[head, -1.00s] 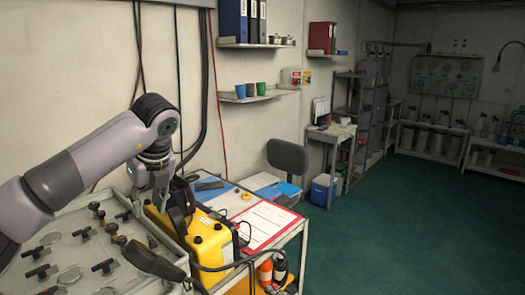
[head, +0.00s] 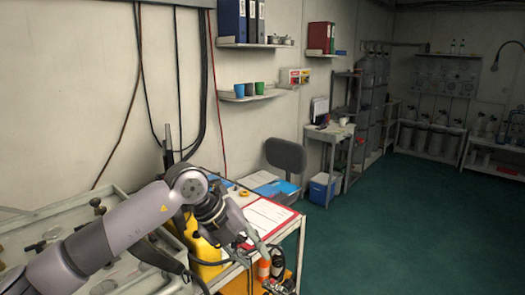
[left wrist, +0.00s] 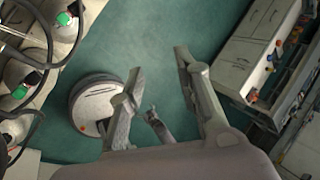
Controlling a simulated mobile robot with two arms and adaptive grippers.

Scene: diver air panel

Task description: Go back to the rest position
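My left arm comes in from the left in the head view, over the grey panel (head: 60,225). It bends at the elbow, and my left gripper (head: 277,282) points down past the front of the white-topped table. In the left wrist view, the two fingers of this gripper (left wrist: 160,68) stand apart with nothing held between them. Green floor (left wrist: 155,40) shows beyond the fingertips. My right gripper is not in view.
A yellow case (head: 205,258) is partly hidden behind my arm. A red-edged clipboard (head: 268,216) lies on the table, with an orange bottle (head: 263,268) below. Cylinders (left wrist: 30,70) and grey cabinets (left wrist: 240,65) flank the wrist view. Open floor (head: 365,240) lies right.

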